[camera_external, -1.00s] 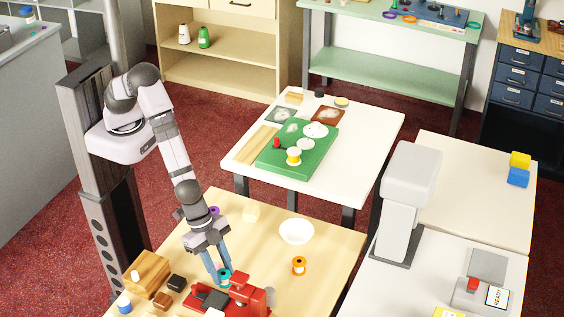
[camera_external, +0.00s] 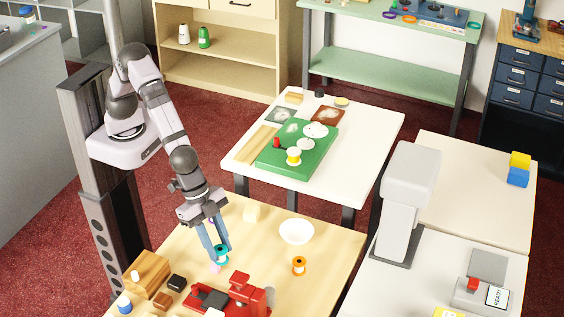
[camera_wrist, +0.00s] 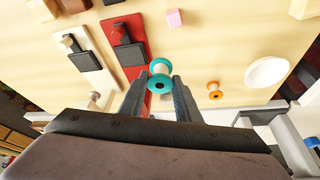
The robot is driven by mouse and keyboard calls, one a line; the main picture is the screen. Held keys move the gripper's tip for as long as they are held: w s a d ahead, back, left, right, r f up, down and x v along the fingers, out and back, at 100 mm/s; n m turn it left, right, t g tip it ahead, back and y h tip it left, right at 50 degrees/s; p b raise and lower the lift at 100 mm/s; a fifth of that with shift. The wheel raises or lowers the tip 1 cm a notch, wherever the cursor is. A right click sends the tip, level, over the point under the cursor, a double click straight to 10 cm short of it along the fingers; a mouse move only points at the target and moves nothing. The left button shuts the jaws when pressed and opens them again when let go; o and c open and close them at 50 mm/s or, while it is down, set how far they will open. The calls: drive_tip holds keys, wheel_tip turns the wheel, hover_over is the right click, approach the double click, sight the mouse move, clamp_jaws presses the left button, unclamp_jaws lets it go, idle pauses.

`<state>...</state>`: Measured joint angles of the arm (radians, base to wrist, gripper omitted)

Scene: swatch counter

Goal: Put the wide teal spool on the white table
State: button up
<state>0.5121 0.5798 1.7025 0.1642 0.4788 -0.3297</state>
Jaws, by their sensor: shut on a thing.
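The teal spool (camera_external: 221,254) is held between the fingertips of my gripper (camera_external: 216,250), raised above the light wooden table (camera_external: 330,248). In the wrist view the teal spool (camera_wrist: 160,74) sits between the two fingers, its pale core showing between teal flanges. My gripper (camera_wrist: 160,85) is shut on it. The white table (camera_external: 365,128) stands farther back, with a green board (camera_external: 270,165) on it. A white and yellow spool (camera_external: 293,156) stands on that board.
Near my gripper are a red device (camera_external: 240,295), an orange spool (camera_external: 299,265) and a white bowl (camera_external: 296,231). A pink block (camera_external: 215,267) lies below the held spool. The white table's right and front parts are bare.

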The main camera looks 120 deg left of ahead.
drive_tip(key=shift+w+d+r+m, duration=0.1)
drive_tip(key=shift+m, duration=0.2)
drive_tip(key=shift+w+d, duration=0.1)
drive_tip(key=shift+m, duration=0.4)
drive_tip(key=s+a+f+m, duration=0.1)
drive_tip(key=s+a+f, duration=0.1)
drive_tip(key=s+f, duration=0.3)
drive_tip(key=s+a+r+n+y, duration=0.1)
drive_tip(key=s+a+r+n, duration=0.15)
drive_tip(key=a, duration=0.85)
drive_tip(key=s+a+r+n, duration=0.1)
drive_tip(key=a+r+n, duration=0.3)
drive_tip(key=a, duration=0.8)
drive_tip(key=shift+m, duration=0.25)
drive_tip(key=s+f, duration=0.2)
drive_tip(key=f, duration=0.1)
drive_tip(key=s+f, duration=0.1)
drive_tip(key=f, duration=0.1)
drive_tip(key=shift+s, duration=0.1)
